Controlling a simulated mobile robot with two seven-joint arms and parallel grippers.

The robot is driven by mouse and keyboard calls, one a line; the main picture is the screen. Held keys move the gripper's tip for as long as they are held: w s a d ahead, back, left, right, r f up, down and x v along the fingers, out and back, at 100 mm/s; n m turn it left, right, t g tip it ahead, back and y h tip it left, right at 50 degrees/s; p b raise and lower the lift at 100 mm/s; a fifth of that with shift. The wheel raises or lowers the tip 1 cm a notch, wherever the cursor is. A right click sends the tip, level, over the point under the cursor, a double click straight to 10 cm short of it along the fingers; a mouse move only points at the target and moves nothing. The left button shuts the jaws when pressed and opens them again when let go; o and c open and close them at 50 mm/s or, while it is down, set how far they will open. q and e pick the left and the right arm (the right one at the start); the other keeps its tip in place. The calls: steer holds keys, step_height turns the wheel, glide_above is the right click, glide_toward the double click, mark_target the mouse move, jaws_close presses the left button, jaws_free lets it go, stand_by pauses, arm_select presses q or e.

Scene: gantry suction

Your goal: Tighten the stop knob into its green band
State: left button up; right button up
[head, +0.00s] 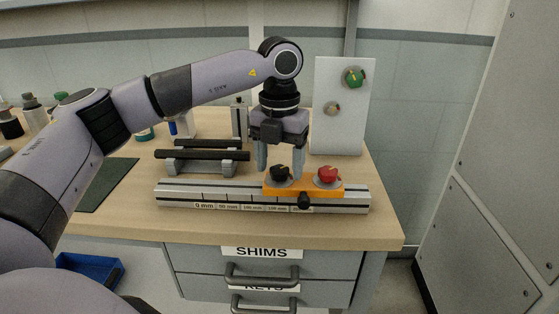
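An orange carriage (313,190) sits on a silver rail (230,196) with a scale along its front. It carries a black knob (280,173) on the left, a red knob (327,175) on the right and a small dark knob (304,201) at the front. I cannot tell which of these is the stop knob, and I see no green band on them. My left gripper (279,172) points down, open, its two grey fingers apart on either side of the black knob. I cannot tell whether they touch it. My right gripper is not in view.
Two black bars (202,155) rest on grey stands behind the rail. Drawers (262,262) are below the wooden top (385,225). A blue bin (88,266) is at lower left.

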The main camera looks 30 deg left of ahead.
mark_target(279, 168)
arm_select(q)
steer(key=shift+r, duration=3.6)
